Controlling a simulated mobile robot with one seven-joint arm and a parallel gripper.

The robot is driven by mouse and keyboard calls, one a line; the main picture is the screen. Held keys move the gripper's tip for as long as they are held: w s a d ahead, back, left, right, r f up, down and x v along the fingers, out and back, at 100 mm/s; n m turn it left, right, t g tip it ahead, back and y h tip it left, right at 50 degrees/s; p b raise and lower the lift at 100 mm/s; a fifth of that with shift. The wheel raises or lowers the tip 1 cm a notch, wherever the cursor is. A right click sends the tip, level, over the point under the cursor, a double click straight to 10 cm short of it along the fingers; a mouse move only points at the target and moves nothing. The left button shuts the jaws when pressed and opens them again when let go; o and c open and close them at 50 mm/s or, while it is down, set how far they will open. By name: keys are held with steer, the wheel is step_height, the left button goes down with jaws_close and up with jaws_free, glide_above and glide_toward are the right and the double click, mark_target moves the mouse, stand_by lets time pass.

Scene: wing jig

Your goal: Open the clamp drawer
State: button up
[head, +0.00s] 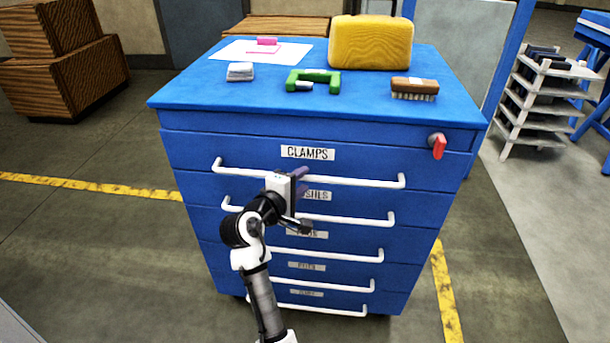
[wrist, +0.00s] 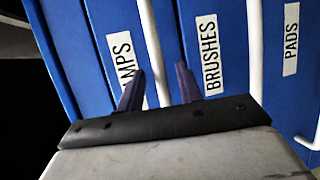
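The clamp drawer (head: 245,155) is the top labelled drawer of a blue cabinet, marked CLAMPS, and looks shut, flush with the front. Its white bar handle (head: 355,182) runs across the drawer's lower part. My gripper (head: 301,180) is at the middle of this handle and hides part of it. In the wrist view my gripper (wrist: 160,85) is open, with one dark finger on each side of the clamp drawer's handle (wrist: 151,45). I cannot tell whether either finger touches the bar. The CLAMPS label is partly hidden by a finger there.
Lower drawers have similar white handles, including the BRUSHES drawer (wrist: 225,20). A red lock handle (head: 438,146) sticks out at upper right. The cabinet top (head: 210,92) holds a yellow sponge (head: 370,43), green clamp (head: 313,80) and brush (head: 414,88).

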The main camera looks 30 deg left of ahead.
steer(key=shift+w+d+f, duration=0.1)
steer(key=shift+w+f, duration=0.05)
steer(key=shift+w, duration=0.5)
steer(key=shift+w+f, duration=0.1)
steer(key=shift+w, duration=0.5)
jaws_close()
